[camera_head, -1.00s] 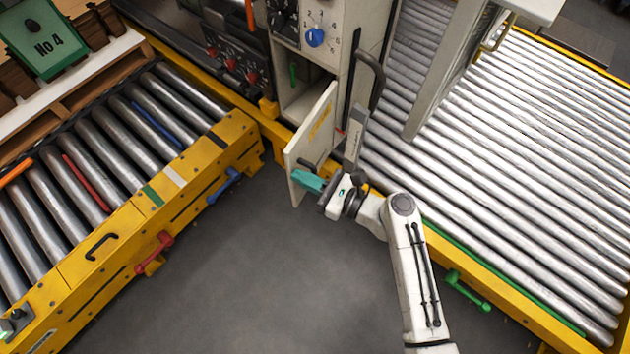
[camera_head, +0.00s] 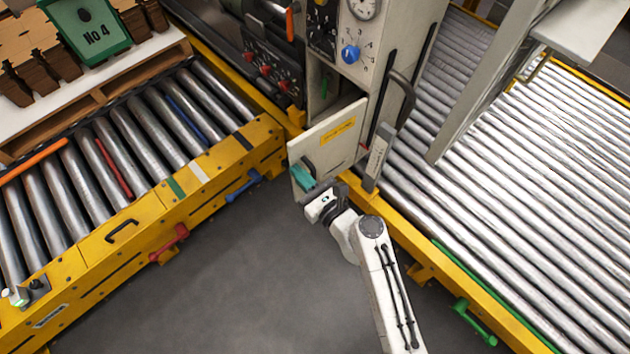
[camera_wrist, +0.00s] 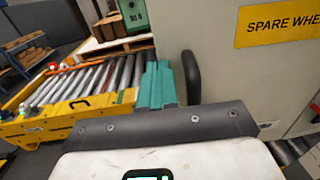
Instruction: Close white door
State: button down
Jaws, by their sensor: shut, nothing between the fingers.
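The white door (camera_head: 332,144) with a yellow label hangs partly open on the front of the cabinet (camera_head: 374,68), hinged on its right side. Part of the opening shows above the door. My gripper (camera_head: 302,177), with teal fingers, is shut and empty at the door's lower left, close to its black handle (camera_head: 309,168). In the wrist view the door (camera_wrist: 230,75) fills the right side, with its black handle (camera_wrist: 191,77) just right of my teal fingers (camera_wrist: 157,85). I cannot tell whether the fingers touch the door.
A yellow-framed roller conveyor (camera_head: 120,235) lies to the left, with red and blue levers on its side. A larger roller conveyor (camera_head: 530,170) lies to the right, with a green lever (camera_head: 474,322). Grey floor (camera_head: 240,280) between them is clear.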

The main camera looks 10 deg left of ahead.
jog(key=w+a+m+t+h+b, duration=0.4)
jog(key=w+a+b, duration=0.1)
jog(key=w+a, duration=0.5)
jog(key=w+d+m+t+h+b, duration=0.1)
jog(key=w+m+h+b, duration=0.4)
jog(key=w+b, duration=1.2)
jog(key=shift+d+m+t+h+b, duration=0.3)
jog(key=shift+d+t+h+b, duration=0.15)
jog(key=shift+h+b, duration=1.45)
jog(key=shift+h+p, duration=0.3)
jog(key=shift+a, duration=0.1)
